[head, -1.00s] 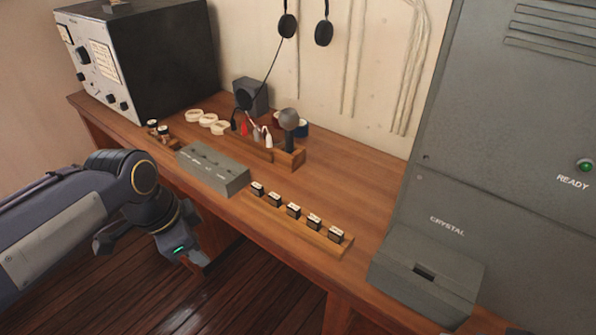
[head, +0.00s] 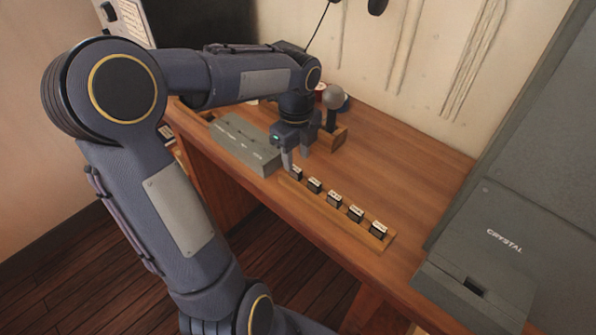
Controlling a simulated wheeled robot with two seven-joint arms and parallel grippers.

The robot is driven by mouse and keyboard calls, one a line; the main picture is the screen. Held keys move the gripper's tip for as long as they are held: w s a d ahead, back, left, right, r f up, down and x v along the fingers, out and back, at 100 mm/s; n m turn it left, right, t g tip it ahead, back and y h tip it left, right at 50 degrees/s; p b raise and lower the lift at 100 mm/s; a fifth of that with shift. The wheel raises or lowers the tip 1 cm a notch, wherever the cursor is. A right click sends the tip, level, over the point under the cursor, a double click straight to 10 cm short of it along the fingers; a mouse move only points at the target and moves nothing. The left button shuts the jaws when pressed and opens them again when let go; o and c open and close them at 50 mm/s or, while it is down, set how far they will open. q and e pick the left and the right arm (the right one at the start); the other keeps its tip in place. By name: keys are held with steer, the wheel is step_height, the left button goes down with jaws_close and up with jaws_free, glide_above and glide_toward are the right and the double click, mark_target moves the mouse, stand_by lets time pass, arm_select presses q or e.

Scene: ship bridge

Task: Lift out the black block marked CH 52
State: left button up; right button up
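Several small black blocks with white labelled tops stand in a row in a wooden strip (head: 345,232) near the desk's front edge. The labels are too small to read, so I cannot tell which block is CH 52. The visible blocks include the leftmost block (head: 297,174), a second block (head: 314,186), a middle block (head: 334,199), a fourth block (head: 355,214) and the rightmost block (head: 378,230). My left gripper (head: 296,162) points down above and beside the leftmost block, fingers apart with nothing seen between them. My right gripper is not in view.
A grey box (head: 243,144) lies just left of my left gripper. A wooden holder with a round-headed microphone (head: 333,101) stands behind it. A grey CRYSTAL box (head: 478,275) is at the right. The desk (head: 400,165) behind the strip is clear.

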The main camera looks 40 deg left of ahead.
mark_target(296, 168)
arm_select(q)
step_height(296, 168, down, 4)
steer(key=shift+a+r, duration=0.1)
steer(key=shift+r, duration=0.05)
jaws_close()
steer(key=shift+r, duration=0.1)
stand_by(0.3)
steer(key=shift+r, duration=0.6)
steer(key=s+d+r+b, duration=0.2)
steer(key=s+d+r, duration=0.8)
steer(key=r, duration=0.1)
steer(key=shift+r, duration=0.35)
